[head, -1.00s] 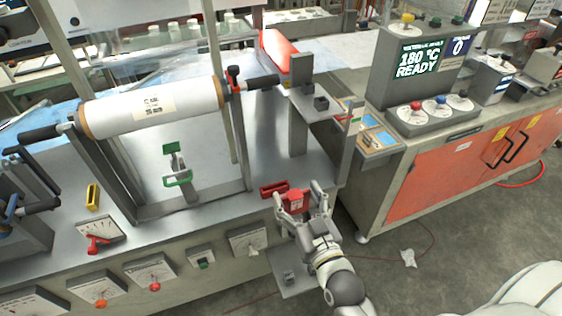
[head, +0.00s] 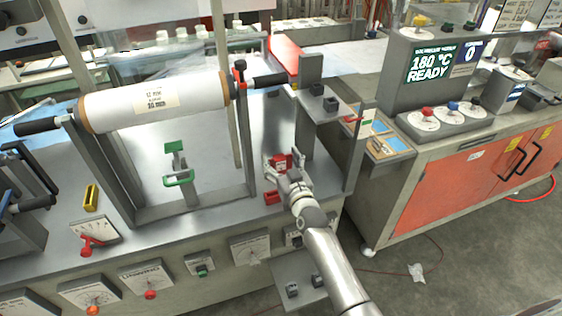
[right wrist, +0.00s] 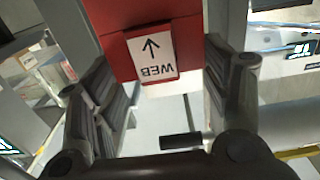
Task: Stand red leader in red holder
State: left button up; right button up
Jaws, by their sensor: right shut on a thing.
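The red leader (head: 281,160) is a red block with a white label. In the right wrist view the red leader (right wrist: 116,20) fills the top middle, its label reading WEB beside an arrow. My right gripper (head: 285,166) is shut on it and holds it over the front right part of the metal bench, behind the red holder. In the right wrist view my gripper's fingers (right wrist: 163,85) flank it. The low red holder (head: 272,197) is near the bench's front edge and looks empty. My left gripper is not in view.
A grey post with a shelf (head: 322,103) stands close behind my right gripper. A roller frame holds a white film roll (head: 155,103) to the left. A green stand (head: 178,165) and a yellow piece (head: 91,197) are on the bench.

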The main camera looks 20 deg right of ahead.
aim_at(280, 172)
jog(key=shift+s+r+p, duration=0.1)
jog(key=shift+r+p, duration=0.05)
jog(key=shift+p, duration=0.25)
notch_tip(280, 172, down, 6)
jog(key=b, duration=0.4)
jog(key=shift+r+b, duration=0.2)
jog(key=shift+b, duration=0.1)
jog(key=shift+f, duration=0.2)
jog(key=shift+p, duration=0.3)
dwell(1.2)
jog(key=shift+f+b, duration=1.65)
jog(key=shift+f, duration=0.45)
jog(key=o, duration=1.1)
